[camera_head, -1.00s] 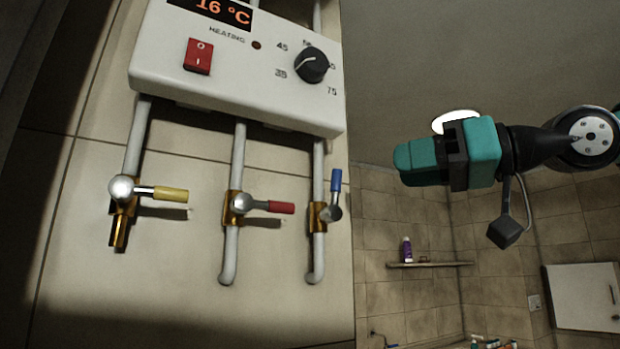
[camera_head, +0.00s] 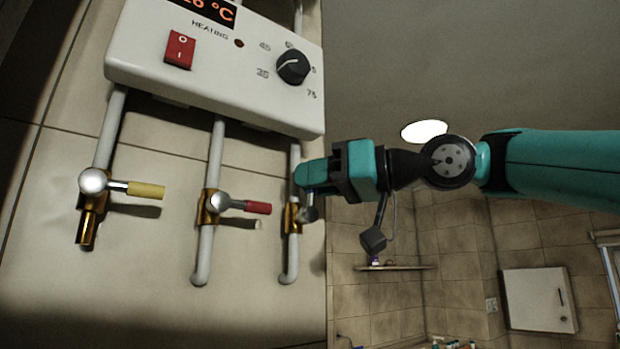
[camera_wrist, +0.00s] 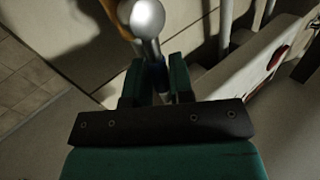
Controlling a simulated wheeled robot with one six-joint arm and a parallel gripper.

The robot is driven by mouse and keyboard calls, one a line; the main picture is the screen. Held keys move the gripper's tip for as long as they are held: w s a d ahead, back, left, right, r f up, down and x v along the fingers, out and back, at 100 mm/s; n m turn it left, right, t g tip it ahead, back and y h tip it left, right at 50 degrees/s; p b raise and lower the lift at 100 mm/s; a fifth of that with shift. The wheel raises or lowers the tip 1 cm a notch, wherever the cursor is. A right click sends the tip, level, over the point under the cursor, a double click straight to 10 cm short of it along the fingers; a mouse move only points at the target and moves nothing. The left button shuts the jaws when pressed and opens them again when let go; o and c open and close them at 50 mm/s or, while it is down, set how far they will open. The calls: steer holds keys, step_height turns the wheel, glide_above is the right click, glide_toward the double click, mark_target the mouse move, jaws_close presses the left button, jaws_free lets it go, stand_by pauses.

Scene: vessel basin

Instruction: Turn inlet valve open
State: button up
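The valve with the blue handle is on the rightmost pipe. Its brass body (camera_head: 291,218) and silver knob (camera_head: 308,214) show in the head view, while my gripper (camera_head: 306,174) hides most of the handle. In the wrist view, the silver knob (camera_wrist: 147,18) is just beyond my fingertips. The handle, with a little blue (camera_wrist: 157,75), lies between my two teal fingers (camera_wrist: 158,68). The fingers stand apart on either side of it and look open; contact with it is not clear. The knob is below the gripper in the head view, so the handle points up along the pipe.
A yellow-handled valve (camera_head: 146,189) and a red-handled valve (camera_head: 257,207) stand to the left, both handles pointing right. The white heater box (camera_head: 220,85) is close above my gripper. A wall shelf (camera_head: 395,268) and white cabinet (camera_head: 539,299) are farther back on the right.

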jaws_close()
steer(key=shift+s+a+r+n+p, duration=0.15)
steer(key=shift+a+r+n+p, duration=0.05)
steer(key=shift+n+p, duration=0.2)
steer(key=shift+s+a+f+n+h, duration=0.1)
steer(key=shift+a+n+h, duration=0.05)
steer(key=shift+n+h, duration=0.2)
steer(key=shift+o, duration=2)
jaws_free()
